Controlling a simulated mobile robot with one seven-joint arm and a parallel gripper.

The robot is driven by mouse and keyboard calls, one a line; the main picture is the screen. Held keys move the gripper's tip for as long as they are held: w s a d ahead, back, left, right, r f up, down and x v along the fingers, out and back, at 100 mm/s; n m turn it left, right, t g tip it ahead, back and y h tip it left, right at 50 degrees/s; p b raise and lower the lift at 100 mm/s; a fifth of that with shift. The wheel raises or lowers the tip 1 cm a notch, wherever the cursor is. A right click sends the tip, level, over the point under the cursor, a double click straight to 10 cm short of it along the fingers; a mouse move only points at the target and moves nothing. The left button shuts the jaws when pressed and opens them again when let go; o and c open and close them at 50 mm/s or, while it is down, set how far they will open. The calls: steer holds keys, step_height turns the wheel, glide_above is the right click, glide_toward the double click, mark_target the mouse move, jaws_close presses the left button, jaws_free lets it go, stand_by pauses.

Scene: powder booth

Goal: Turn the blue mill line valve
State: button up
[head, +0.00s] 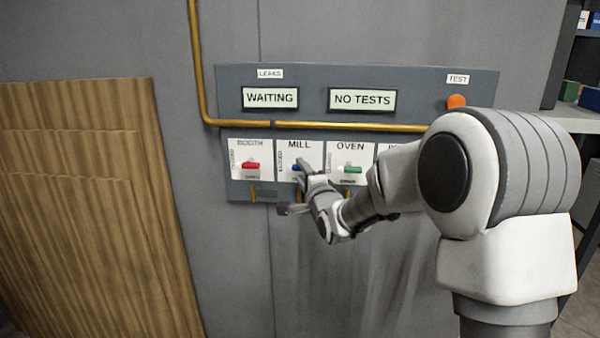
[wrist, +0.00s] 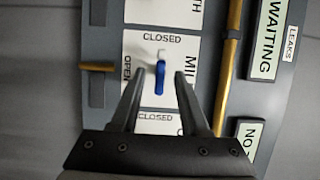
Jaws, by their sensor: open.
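The blue mill valve handle (head: 296,168) is on the white MILL plate (head: 311,149), partly covered by my gripper in the head view. In the wrist view the blue handle (wrist: 159,80) lies in line with the CLOSED mark, across the direction of the OPEN mark. My gripper (wrist: 159,74) is open, with one finger on each side of the handle and a visible gap on both sides. In the head view my gripper (head: 301,170) is at the MILL plate, reaching in from the lower right.
The red BOOTH handle (head: 251,166) is on the left and the green OVEN handle (head: 352,170) on the right. A brass pipe (head: 330,126) runs above the plates. Displays read WAITING (head: 270,98) and NO TESTS (head: 362,100). An orange TEST button (head: 456,101) is at upper right.

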steer(key=shift+x, duration=0.85)
jaws_close()
